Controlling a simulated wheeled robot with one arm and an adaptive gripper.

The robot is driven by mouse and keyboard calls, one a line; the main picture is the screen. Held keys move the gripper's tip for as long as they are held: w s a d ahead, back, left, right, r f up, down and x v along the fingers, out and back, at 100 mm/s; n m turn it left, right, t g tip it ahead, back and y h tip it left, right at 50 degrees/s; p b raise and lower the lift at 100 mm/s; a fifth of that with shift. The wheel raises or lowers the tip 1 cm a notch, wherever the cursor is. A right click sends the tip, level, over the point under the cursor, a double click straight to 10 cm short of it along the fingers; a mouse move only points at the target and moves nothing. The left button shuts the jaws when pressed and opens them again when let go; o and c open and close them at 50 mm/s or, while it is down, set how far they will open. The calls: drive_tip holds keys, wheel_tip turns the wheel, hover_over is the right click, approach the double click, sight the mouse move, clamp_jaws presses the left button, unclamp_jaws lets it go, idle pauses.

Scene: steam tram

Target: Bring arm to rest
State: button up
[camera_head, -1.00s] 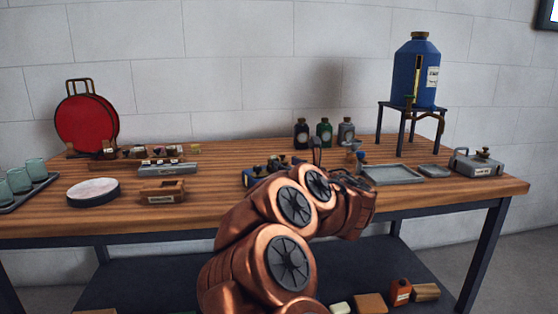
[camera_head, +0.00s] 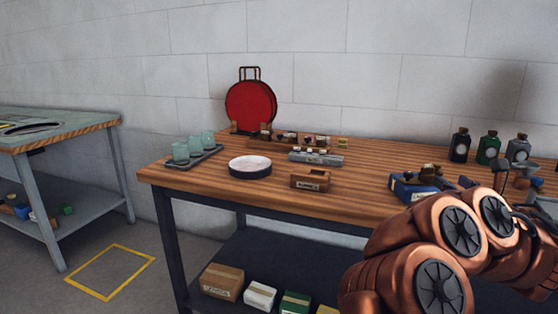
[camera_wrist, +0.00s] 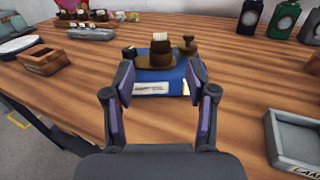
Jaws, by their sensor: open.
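My copper-coloured arm (camera_head: 440,250) is at the lower right of the head view, bent in front of the workbench's right part. My gripper (camera_wrist: 161,88) shows in the wrist view with its two dark fingers apart and nothing between them. A blue box with brown parts on top (camera_wrist: 174,78) sits on the wooden bench just beyond the fingertips. The same blue box shows in the head view (camera_head: 412,190), left of my arm. The fingertips are cut off or hidden in the head view.
The wooden bench (camera_head: 220,192) holds a tray of cups (camera_head: 193,157), a round white-topped dish (camera_head: 250,167), a wooden box (camera_head: 310,180), a red round object (camera_head: 251,106) and bottles (camera_head: 489,147). A grey-framed table (camera_head: 60,135) stands left. A yellow floor square (camera_head: 110,272) lies on clear floor.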

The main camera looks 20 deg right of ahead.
wheel_tip(320, 180, up, 12)
drive_tip(key=s+a+m+g+h+p, duration=0.25)
drive_tip(key=m+g+h+p, duration=0.65)
drive_tip(key=m, duration=1.1)
drive_tip(key=s+a+f+m+g+y+p, duration=0.2)
drive_tip(key=s+a+f+m+y+p, duration=0.15)
drive_tip(key=a, duration=0.35)
drive_tip(key=s+a+f+m+g+y+p, duration=0.1)
drive_tip(key=s+a+f+m+y+p, duration=0.2)
drive_tip(key=a, duration=0.5)
drive_tip(key=s+a+f+m+g+y+p, duration=0.25)
drive_tip(key=a+m+p, duration=0.2)
drive_tip(key=a, duration=0.25)
drive_tip(key=s+a+m+g+y+p, duration=0.2)
drive_tip(key=s+a+g+y+p, duration=0.2)
drive_tip(key=s+a, duration=1)
drive_tip(key=a+p, duration=0.1)
drive_tip(key=a, duration=0.1)
drive_tip(key=shift+s+a+r+g+y, duration=0.3)
drive_tip(key=shift+s+r+g, duration=0.05)
drive_tip(key=shift+s, duration=0.05)
